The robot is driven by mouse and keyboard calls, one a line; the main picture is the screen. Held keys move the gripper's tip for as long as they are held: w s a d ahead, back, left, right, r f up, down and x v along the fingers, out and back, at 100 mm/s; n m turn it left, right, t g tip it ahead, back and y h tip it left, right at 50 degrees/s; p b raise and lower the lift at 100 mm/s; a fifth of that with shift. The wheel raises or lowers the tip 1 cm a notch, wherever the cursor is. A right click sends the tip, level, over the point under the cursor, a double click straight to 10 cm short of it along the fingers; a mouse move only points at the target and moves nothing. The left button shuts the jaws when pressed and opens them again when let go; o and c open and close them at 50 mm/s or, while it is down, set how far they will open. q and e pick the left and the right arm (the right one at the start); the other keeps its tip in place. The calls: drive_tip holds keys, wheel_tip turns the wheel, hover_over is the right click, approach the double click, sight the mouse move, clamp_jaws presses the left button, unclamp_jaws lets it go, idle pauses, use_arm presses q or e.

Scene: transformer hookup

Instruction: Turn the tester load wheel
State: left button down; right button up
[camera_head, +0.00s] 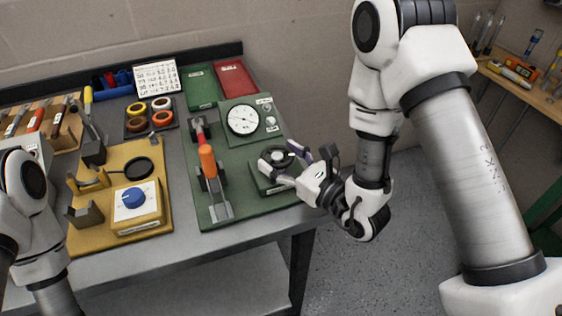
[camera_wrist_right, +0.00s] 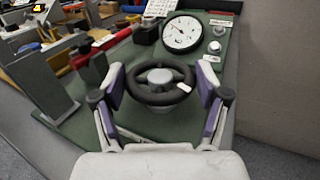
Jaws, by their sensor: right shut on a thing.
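The tester load wheel is a black rimmed wheel (camera_head: 277,153) with a grey hub, on a small green block at the right of the green tester board (camera_head: 243,215). My right gripper (camera_head: 284,160) reaches it from the right. In the right wrist view, the wheel (camera_wrist_right: 135,93) sits between the two purple-padded fingers of the gripper (camera_wrist_right: 161,82), one at each side of the rim. The gripper is shut on the wheel. A small white mark (camera_wrist_right: 184,88) shows on the rim's right side. My left arm is at the left edge; its gripper is out of view.
A dial gauge (camera_head: 242,119) stands behind the wheel. An orange-handled clamp (camera_head: 208,163) is left of it. A yellow board with a blue knob (camera_head: 134,196) lies further left. Open floor is right of the table.

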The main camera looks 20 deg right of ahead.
drive_tip(key=o, duration=1.2)
drive_tip(key=shift+c, duration=0.2)
drive_tip(key=shift+r, duration=0.1)
